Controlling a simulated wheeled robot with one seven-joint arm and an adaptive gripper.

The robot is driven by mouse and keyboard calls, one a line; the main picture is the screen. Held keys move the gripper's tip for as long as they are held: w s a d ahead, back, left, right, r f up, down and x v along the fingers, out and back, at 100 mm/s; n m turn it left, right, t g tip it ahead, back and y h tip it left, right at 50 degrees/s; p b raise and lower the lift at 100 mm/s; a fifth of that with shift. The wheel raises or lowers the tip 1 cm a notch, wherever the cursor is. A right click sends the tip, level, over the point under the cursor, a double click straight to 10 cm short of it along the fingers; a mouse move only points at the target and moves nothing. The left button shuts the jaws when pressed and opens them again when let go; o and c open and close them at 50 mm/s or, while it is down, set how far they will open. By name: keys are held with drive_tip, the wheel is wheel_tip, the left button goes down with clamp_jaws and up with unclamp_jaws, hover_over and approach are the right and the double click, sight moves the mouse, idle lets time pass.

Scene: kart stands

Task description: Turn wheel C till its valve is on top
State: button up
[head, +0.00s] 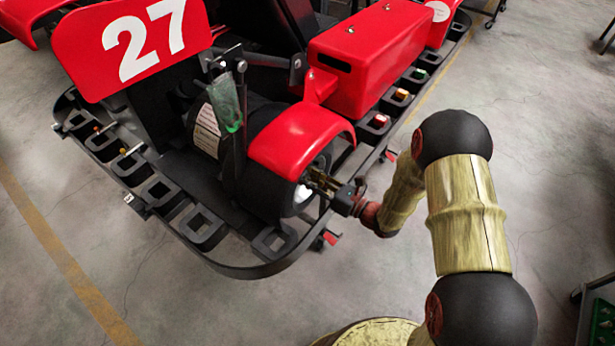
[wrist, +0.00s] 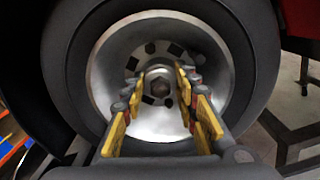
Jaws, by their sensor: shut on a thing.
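A black kart wheel (head: 268,196) with a silver rim stands under a red fender; no letter C can be read on it. The wrist view faces its tyre (wrist: 258,62) and bright rim (wrist: 110,52). Dark holes or bolts ring the central hub (wrist: 159,90). My gripper (head: 311,179) reaches into the rim from the right. In the wrist view its yellow-padded fingers (wrist: 161,89) lie on either side of the hub, shut on it. I cannot pick out the valve. The rim's lower part is partly hidden by the fingers.
The red fender (head: 300,138) sits close above the wheel. A black slotted bumper (head: 190,222) wraps around the kart, with small items in some slots. A green rag-like thing (head: 228,103) hangs beside the wheel. Concrete floor (head: 540,150) is open at the right.

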clamp_jaws()
drive_tip(key=n+b, duration=0.1)
drive_tip(key=n, duration=0.2)
drive_tip(key=shift+n, duration=0.3)
drive_tip(key=n+b, duration=0.2)
drive_tip(key=n, duration=0.1)
drive_tip(key=shift+f+n, duration=0.1)
drive_tip(key=shift+n, duration=0.2)
drive_tip(key=n+b, duration=0.2)
drive_tip(key=n, duration=0.1)
drive_tip(key=shift+s+b, duration=0.15)
drive_tip(key=shift+b, duration=0.2)
drive_tip(key=shift+a+n+b, duration=0.1)
drive_tip(key=shift+n+b, duration=0.95)
drive_tip(key=shift+n, duration=0.65)
drive_tip(key=o, duration=0.8)
unclamp_jaws()
